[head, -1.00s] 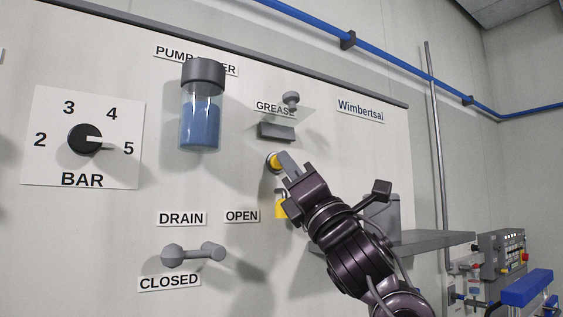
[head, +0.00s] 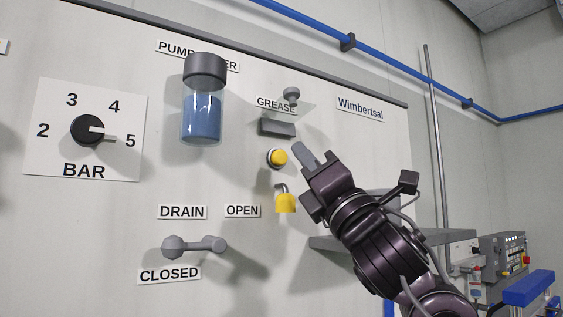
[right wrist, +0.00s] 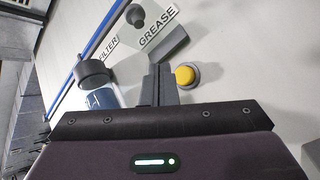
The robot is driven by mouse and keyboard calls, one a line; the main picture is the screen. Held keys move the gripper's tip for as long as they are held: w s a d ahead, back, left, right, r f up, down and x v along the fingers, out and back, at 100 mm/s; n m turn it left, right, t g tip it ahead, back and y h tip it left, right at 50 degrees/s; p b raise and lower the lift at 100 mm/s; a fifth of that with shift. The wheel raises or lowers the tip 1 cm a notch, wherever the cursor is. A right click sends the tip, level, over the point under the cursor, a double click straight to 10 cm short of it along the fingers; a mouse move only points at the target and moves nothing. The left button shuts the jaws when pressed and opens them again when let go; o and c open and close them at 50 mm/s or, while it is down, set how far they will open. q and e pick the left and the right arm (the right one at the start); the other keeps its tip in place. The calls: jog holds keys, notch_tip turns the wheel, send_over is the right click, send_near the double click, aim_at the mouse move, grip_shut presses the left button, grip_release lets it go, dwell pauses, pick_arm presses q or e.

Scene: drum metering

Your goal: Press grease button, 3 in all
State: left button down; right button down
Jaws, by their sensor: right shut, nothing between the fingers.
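The yellow grease button (head: 278,158) sits in a pale ring on the panel, below the GREASE label (head: 276,104) and a dark grey block (head: 277,128). It also shows in the right wrist view (right wrist: 186,76), with the GREASE label (right wrist: 158,27) beyond it. My right gripper (head: 304,153) is shut and empty. In the head view its fingertips are just right of the button, apart from it. In the right wrist view the closed fingers (right wrist: 159,82) are left of the button. My left gripper is not in view.
A yellow padlock (head: 285,203) hangs below the button. The drain lever (head: 195,246) is at lower left, between its labels. A blue-filled filter bowl (head: 202,118) and a BAR dial (head: 88,131) are farther left. A grey shelf (head: 440,240) is behind my right arm.

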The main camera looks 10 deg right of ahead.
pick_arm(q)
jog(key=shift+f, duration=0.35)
pick_arm(e)
jog(key=shift+s+d, duration=0.25)
jog(key=shift+s, duration=0.35)
jog(key=shift+s+d, duration=0.2)
jog(key=shift+s, duration=0.4)
dwell(1.3)
